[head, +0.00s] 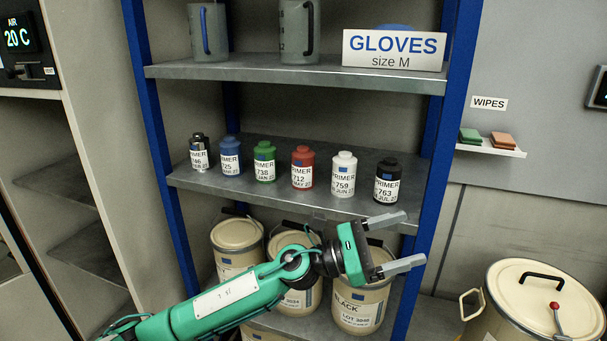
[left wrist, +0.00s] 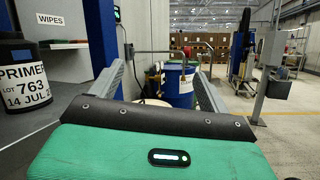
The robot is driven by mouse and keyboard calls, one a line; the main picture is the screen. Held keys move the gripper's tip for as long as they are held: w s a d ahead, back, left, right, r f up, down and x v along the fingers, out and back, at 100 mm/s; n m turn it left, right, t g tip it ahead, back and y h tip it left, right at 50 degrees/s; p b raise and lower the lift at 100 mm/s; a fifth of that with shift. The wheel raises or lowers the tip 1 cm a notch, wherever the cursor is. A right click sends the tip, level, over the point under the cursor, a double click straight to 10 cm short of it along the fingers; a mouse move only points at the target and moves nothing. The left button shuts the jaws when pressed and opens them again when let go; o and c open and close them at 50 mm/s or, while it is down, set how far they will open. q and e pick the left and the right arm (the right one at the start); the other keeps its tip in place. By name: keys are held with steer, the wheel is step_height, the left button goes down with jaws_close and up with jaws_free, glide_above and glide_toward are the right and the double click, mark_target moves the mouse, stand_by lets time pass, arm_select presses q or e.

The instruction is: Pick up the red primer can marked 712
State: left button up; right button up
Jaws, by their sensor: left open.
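The red primer can (head: 302,168) marked 712 stands upright on the middle shelf (head: 240,185) in the head view, between the green can (head: 264,162) and the white can (head: 344,174). My left gripper (head: 405,241) is open and empty, below and to the right of the red can, in front of the shelf's right end. Its fingers point right, away from the can. In the left wrist view the fingers (left wrist: 160,80) are spread, with the black can (left wrist: 22,80) marked 763 at the left edge. The red can is not in that view. My right gripper is not in view.
A chrome can (head: 199,153) and a blue can (head: 230,156) stand left of the green one, the black can at the right end. Blue posts (head: 440,130) frame the shelves. Large cream pails (head: 359,305) stand below; a cream drum (head: 540,300) is at right.

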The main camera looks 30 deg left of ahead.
mark_target(300, 155)
arm_select(q)
steer(key=w+a+r+m+g+y, duration=0.1)
steer(key=a+r+m+g+y, duration=0.15)
steer(key=a+m+y, duration=0.95)
steer(key=a+r+m+g+y, duration=0.1)
steer(key=a+m+g+y, duration=0.2)
steer(key=a+m+y, duration=0.95)
steer(key=w+a+h, duration=0.1)
steer(key=w+h, duration=0.1)
steer(key=w+a+n+h, duration=0.1)
steer(key=w+a+h, duration=0.1)
steer(key=w+a+n+h+p, duration=0.1)
steer(key=w+h, duration=0.1)
steer(key=shift+w+a+n, duration=0.15)
steer(key=shift+n, duration=0.1)
steer(key=shift+w, duration=0.4)
steer(key=w+p, duration=0.1)
steer(key=w, duration=0.3)
steer(key=shift+w+p, duration=0.35)
steer(key=shift+w+a+f, duration=0.1)
steer(key=shift+w+f, duration=0.15)
steer(key=shift+f, duration=0.25)
steer(key=c, duration=1.2)
steer(key=shift+c, duration=0.4)
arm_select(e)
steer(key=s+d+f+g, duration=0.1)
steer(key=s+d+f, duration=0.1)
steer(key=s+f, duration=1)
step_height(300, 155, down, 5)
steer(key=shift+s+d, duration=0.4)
